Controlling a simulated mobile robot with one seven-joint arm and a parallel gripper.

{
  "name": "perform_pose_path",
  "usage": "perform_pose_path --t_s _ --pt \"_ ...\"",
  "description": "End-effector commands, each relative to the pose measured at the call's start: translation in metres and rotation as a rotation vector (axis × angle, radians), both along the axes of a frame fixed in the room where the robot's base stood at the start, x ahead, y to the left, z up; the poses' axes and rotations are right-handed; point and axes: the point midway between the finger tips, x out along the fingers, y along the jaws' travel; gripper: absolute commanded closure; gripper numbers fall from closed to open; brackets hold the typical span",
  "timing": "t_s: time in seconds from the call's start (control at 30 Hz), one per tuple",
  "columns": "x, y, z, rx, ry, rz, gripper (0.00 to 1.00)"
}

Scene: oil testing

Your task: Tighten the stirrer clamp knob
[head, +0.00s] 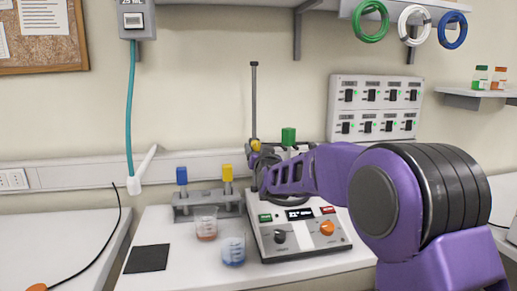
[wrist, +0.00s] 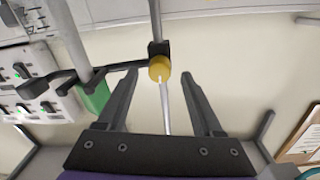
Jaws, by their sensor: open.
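The yellow clamp knob (wrist: 159,68) sits on a black clamp (wrist: 158,49) on a dark upright rod in the wrist view. My gripper (wrist: 159,77) is open, with one finger on each side of the knob. Whether either finger touches the knob I cannot tell. In the head view the yellow knob (head: 255,146) shows small, low on the tall rod (head: 254,100), behind the stirrer base (head: 300,240). My purple arm reaches in from the right and hides part of the stand there.
Beakers with red (head: 205,224) and blue liquid (head: 233,246) stand left of the base. Behind them a grey rack (head: 207,205) bears blue and yellow-topped parts. A black mat (head: 147,258) lies at front left.

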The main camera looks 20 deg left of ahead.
Motion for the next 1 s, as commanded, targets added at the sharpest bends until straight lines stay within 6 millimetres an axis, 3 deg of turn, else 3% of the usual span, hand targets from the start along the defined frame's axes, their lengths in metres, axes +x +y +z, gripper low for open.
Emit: perform_pose_path --t_s 0.47,0.83,1.0 --pt "0.0103 0.0056 -0.0003 -0.001 0.0 0.0 0.32" --pt "0.0102 0.0055 -0.0001 -0.001 0.0 0.0 0.97" --pt "0.0101 0.0054 -0.0002 -0.001 0.0 0.0 1.0"
